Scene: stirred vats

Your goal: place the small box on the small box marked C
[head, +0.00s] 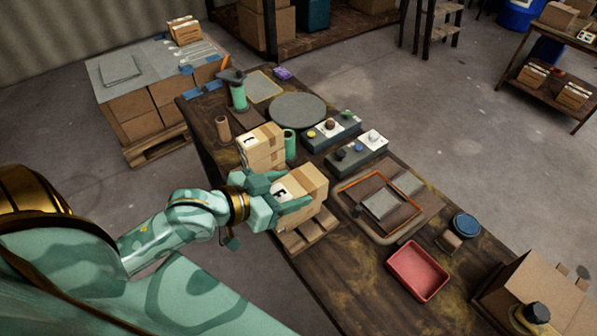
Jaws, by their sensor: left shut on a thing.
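My left gripper (280,194) comes in from the left and is shut on a small cardboard box (311,186). The box has brown tape and a white label with a dark letter that I cannot read surely. It is over a small wooden pallet (309,236) at the table's near edge; I cannot tell whether it touches the pallet. A second small cardboard box (262,143), with tape and a white label whose mark is too small to read, stands just behind it. Part of that box is hidden by my gripper. My right gripper is not in view.
The wooden table (345,285) also holds a green cylinder (290,145), a grey round plate (297,109), two grey control boxes (357,152), an orange-rimmed tray (351,181) and a red tray (418,271). The near middle tabletop is clear.

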